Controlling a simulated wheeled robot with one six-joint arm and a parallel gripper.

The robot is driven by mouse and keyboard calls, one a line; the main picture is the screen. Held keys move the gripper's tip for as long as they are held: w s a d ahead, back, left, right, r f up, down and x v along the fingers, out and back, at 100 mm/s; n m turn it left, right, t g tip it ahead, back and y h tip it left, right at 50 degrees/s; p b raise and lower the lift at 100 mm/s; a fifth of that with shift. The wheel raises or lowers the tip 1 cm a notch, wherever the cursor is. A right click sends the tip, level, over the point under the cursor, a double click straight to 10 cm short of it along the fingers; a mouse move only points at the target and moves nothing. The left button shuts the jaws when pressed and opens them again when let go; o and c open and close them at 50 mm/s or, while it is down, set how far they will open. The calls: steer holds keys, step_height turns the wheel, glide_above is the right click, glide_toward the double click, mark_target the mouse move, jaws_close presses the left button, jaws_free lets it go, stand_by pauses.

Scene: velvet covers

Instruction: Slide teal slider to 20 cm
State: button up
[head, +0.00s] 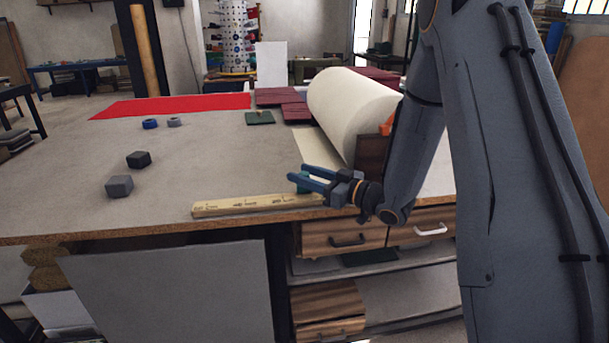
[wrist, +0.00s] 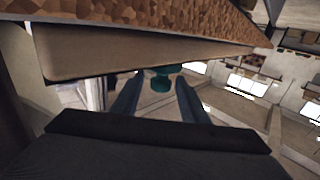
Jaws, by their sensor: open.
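A pale wooden ruler (head: 240,206) with dark printed marks lies along the front edge of the workbench. The teal slider (head: 302,185) is near the ruler's right end, partly hidden behind my gripper's fingers. In the wrist view the teal slider (wrist: 162,82) is a small rounded knob between the two fingers, near their tips. My gripper (head: 296,172) is open and reaches in from the right, with its blue fingers on either side of the slider. The wrist view also shows the open fingers (wrist: 160,78). I cannot tell whether either finger touches the slider.
Two dark grey blocks (head: 119,186) (head: 138,159) and small rings (head: 150,124) sit at left on the workbench (head: 70,190). Dark red covers (head: 276,97) and a red cloth (head: 170,105) lie at the back. Drawers (head: 340,240) are below.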

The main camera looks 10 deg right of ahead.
steer(key=b+v, duration=0.1)
steer(key=v, duration=0.6)
steer(key=shift+s+d, duration=0.25)
